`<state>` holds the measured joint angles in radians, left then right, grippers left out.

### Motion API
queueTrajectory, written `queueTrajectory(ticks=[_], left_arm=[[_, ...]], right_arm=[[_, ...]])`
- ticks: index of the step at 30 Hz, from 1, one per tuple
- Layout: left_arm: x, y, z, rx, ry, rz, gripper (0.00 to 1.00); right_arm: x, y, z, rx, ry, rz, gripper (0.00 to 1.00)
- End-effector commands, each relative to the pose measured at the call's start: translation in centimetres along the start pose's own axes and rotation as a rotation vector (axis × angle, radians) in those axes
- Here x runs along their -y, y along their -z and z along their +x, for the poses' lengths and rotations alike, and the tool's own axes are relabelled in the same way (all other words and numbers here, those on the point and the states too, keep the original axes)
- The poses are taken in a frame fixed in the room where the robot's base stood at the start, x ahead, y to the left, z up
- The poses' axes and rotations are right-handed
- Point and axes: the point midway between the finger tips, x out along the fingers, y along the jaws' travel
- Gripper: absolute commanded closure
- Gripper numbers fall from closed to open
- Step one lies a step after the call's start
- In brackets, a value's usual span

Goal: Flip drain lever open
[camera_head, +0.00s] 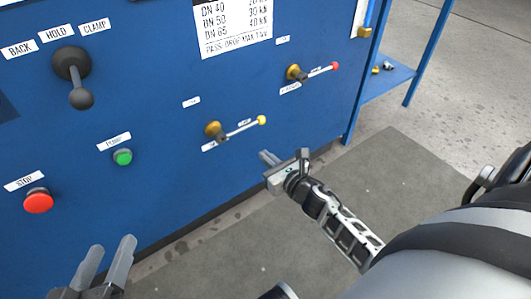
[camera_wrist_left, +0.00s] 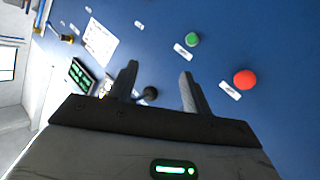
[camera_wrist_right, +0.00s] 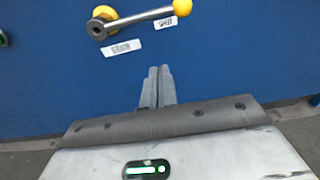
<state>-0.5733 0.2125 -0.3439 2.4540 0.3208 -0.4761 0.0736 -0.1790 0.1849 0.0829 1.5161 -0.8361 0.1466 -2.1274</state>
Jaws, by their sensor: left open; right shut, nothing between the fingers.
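A lever with a yellow knob (camera_head: 262,120) is mounted on the blue panel by a brass hub (camera_head: 213,129). It points right and slightly up, and shows large in the right wrist view (camera_wrist_right: 150,15), with small labels beside it. A second lever with a red knob (camera_head: 335,66) sits higher and to the right. The small labels are too unclear to tell which is the drain lever. My right gripper (camera_head: 267,157) is shut and empty, below and right of the yellow-knobbed lever, apart from it. My left gripper (camera_head: 108,255) is open and empty at the bottom left.
The panel (camera_head: 150,180) also carries a black selector handle (camera_head: 78,80), a green button (camera_head: 122,157), a red stop button (camera_head: 38,202) and a white chart (camera_head: 232,22). A blue shelf (camera_head: 385,78) stands at the right. Grey floor matting (camera_head: 400,180) lies before the panel.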

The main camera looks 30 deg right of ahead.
Motion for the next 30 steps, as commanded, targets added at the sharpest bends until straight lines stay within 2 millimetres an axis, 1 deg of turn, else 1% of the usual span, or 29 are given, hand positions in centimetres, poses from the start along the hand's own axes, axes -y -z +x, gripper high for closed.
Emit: queueTrajectory(ticks=[1, 3, 9, 11, 12, 13, 15, 18, 21, 27, 30], left_arm=[[0.0, -0.2, 0.1, -0.006, -0.005, -0.008, 0.51], [0.0, -0.2, 0.1, -0.014, -0.013, -0.022, 0.51], [-0.2, -0.3, 0.2, -0.039, -0.039, -0.065, 0.51], [-0.3, -0.2, 0.2, -0.047, -0.048, -0.080, 0.51], [-0.8, 1.0, 0.1, -0.056, -0.052, -0.079, 0.51], [-0.9, 1.4, 0.1, -0.055, -0.046, -0.066, 0.51], [-0.8, 1.6, 0.1, -0.052, -0.034, -0.041, 0.51], [-0.6, 1.5, 0.1, -0.046, -0.022, -0.020, 0.51], [-0.4, 1.1, 0.1, -0.033, -0.013, -0.013, 0.51], [0.1, -0.3, 0.1, 0.002, -0.001, -0.013, 0.51], [0.1, -0.5, 0.0, 0.006, -0.001, -0.013, 0.51]], right_arm=[[0.0, 0.1, 1.2, 0.004, -0.002, -0.001, 1.00], [0.0, 0.1, 2.7, 0.004, -0.001, -0.002, 1.00], [0.0, 0.2, 7.1, 0.004, -0.001, -0.001, 1.00], [0.0, 0.1, 8.2, 0.003, 0.000, 0.000, 1.00], [0.1, -1.0, 7.8, 0.001, -0.001, -0.005, 1.00], [0.1, -1.7, 7.4, 0.002, -0.002, -0.004, 1.00], [0.0, -2.5, 7.0, 0.000, -0.003, -0.003, 1.00], [0.0, -3.3, 6.8, 0.000, 0.000, -0.003, 1.00], [-0.1, -3.7, 6.6, 0.000, -0.001, 0.000, 1.00], [0.0, -3.8, 6.5, -0.001, 0.000, 0.000, 1.00], [0.0, -3.8, 6.5, 0.000, 0.000, 0.000, 1.00]])
